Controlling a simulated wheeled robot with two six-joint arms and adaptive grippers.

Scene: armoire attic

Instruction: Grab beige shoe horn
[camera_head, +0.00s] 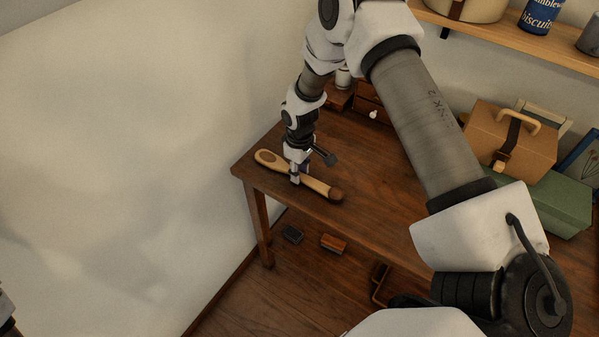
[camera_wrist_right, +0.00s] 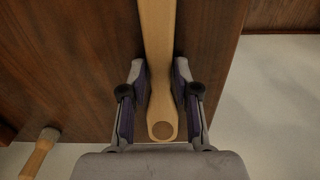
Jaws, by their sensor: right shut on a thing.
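The beige shoe horn (camera_head: 268,159) is a long, pale wooden piece near the left end of the brown table (camera_head: 372,215). A brown oval marks its rounded left end. My right gripper (camera_head: 295,178) points down over its middle part and is shut on it. In the right wrist view the shoe horn (camera_wrist_right: 158,40) runs between both fingers of my right gripper (camera_wrist_right: 160,88), with its round-marked end towards the palm. I cannot tell whether it is clear of the table.
A tan case (camera_head: 512,142), a green box (camera_head: 552,200) and small wooden drawers (camera_head: 369,102) stand on the table. A shelf (camera_head: 500,38) with a blue tin (camera_head: 541,16) is above. A dark block (camera_head: 292,234) and an orange-brown block (camera_head: 333,243) lie below. A wall adjoins left.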

